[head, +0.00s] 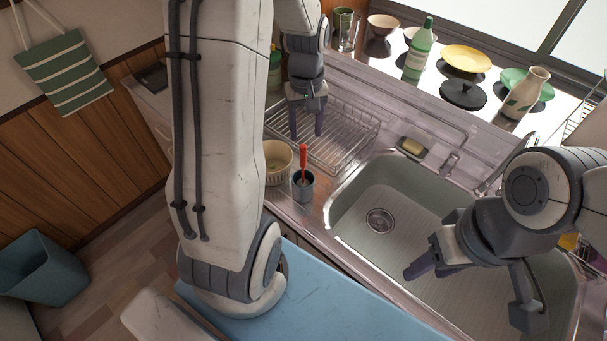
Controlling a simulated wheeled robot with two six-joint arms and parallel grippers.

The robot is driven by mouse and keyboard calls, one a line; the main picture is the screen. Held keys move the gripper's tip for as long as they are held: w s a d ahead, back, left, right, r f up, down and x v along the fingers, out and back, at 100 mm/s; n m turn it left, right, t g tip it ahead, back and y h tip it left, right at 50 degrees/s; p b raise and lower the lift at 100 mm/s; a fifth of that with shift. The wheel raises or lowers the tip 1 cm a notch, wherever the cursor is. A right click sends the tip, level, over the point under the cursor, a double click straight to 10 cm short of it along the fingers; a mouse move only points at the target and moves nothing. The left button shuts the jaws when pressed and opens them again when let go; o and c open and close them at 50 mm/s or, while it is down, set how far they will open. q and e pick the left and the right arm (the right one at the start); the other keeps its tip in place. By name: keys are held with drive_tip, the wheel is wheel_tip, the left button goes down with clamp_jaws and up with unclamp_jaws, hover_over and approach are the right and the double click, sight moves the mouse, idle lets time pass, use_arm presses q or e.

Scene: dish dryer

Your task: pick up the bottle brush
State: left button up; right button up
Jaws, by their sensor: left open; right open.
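A red handle (303,155) sticks up out of a small dark grey cup (304,187) on the counter left of the sink. It may be the bottle brush; its lower end is hidden in the cup. My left gripper (306,130) points down over the left part of the wire dish rack, behind the red handle and apart from it. Its fingers are apart with nothing between them. My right gripper (434,271) is over the sink, open, and no object shows in it.
A cream ribbed bowl (277,165) stands beside the cup. The wire dish rack (349,151) lies behind. The sink (385,190) is to the right. A green bottle (419,48), plates and a vase (525,93) stand on the sill. A yellow sponge (412,146) sits behind the sink.

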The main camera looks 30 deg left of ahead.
sight(303, 146)
use_arm(q)
drive_tip(key=shift+f, duration=0.9)
drive_tip(key=f, duration=0.2)
drive_tip(key=s+f+p, duration=0.1)
drive_tip(key=f, duration=0.1)
drive_tip(key=shift+a, duration=0.1)
drive_tip(key=shift+f, duration=0.65)
drive_tip(key=shift+w, duration=0.1)
clamp_jaws()
